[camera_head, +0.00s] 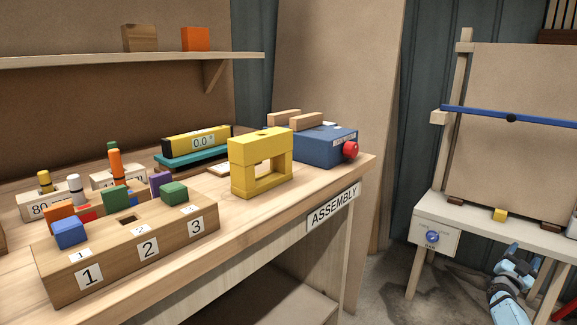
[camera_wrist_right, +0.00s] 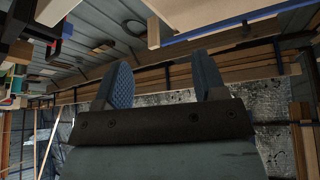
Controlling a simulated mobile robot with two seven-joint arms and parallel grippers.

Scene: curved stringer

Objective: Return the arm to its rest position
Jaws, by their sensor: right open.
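My right arm shows at the lower right of the head view, with its light-blue right gripper (camera_head: 517,262) in front of and below the white side table (camera_head: 510,232). In the right wrist view the two blue ribbed fingers of the right gripper (camera_wrist_right: 164,75) stand wide apart, with nothing between them. The gripper is open and empty, and it appears clear of the assembly bench (camera_head: 285,222). My left gripper is in neither view.
The bench holds a numbered wooden block (camera_head: 130,250) with coloured pieces, a yellow arch (camera_head: 260,165) and a blue box (camera_head: 315,145) with a red knob. The side table carries a tan board (camera_head: 510,165) with a blue bar (camera_head: 480,112). Floor shows between both.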

